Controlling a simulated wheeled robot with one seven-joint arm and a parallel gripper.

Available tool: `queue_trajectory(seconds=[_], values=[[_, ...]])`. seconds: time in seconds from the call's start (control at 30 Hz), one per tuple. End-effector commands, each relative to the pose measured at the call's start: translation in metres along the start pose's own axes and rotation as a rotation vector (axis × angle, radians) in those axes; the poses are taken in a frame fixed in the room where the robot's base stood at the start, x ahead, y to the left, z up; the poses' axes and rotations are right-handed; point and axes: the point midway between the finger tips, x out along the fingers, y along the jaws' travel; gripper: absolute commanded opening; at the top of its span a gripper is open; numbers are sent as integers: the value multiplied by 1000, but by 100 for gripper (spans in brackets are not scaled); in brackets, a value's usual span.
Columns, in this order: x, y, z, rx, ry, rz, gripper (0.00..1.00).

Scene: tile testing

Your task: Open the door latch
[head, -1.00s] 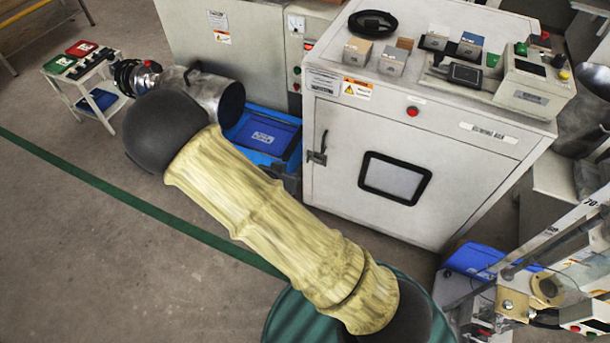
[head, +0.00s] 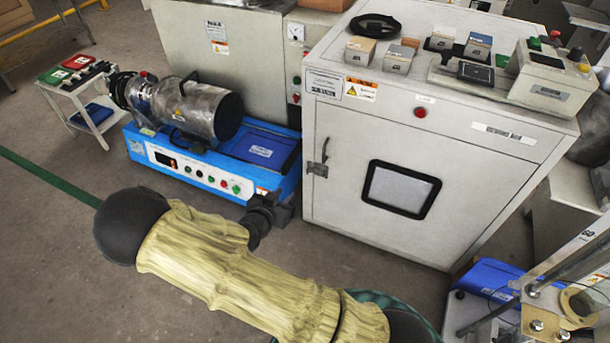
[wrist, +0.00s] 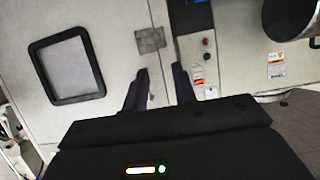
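The grey cabinet door (head: 345,210) has a dark latch (head: 319,161) on its left edge, a lever above a small plate, and looks shut. In the wrist view, which appears upside down, the latch plate (wrist: 150,40) is ahead of the fingers, and part of the lever shows by the left finger. My gripper (head: 283,208) is below and left of the latch in the head view, apart from it. In the wrist view my gripper (wrist: 160,82) is open, its two dark fingers spread with nothing held between them.
A blue test bench (head: 195,170) carrying a metal cylinder (head: 200,108) stands left of the cabinet, close to my gripper. The door has a dark-framed window (head: 400,188). A machine with a blue base (head: 490,277) stands at right. Floor in front of the door is partly clear.

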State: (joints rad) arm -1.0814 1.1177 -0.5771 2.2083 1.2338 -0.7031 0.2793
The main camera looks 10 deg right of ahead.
Motion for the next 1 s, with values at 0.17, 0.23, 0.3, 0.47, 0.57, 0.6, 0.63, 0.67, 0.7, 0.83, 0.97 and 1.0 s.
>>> queue_trajectory(seconds=[0.17,0.23,0.3,0.47,0.57,0.6,0.63,0.67,0.7,0.83,0.97,1.0], values=[[30,2,4,1,0,4,27],[43,1,4,1,0,4,27],[55,1,4,0,1,3,27],[82,0,4,0,0,0,27],[100,0,5,0,0,-1,27],[107,0,4,0,1,0,27],[112,0,5,-1,0,0,27],[118,0,5,-1,0,0,27],[125,0,5,0,0,0,27],[146,0,4,0,0,0,27],[158,0,3,-1,0,-1,27],[160,0,2,-1,0,-1,27]])
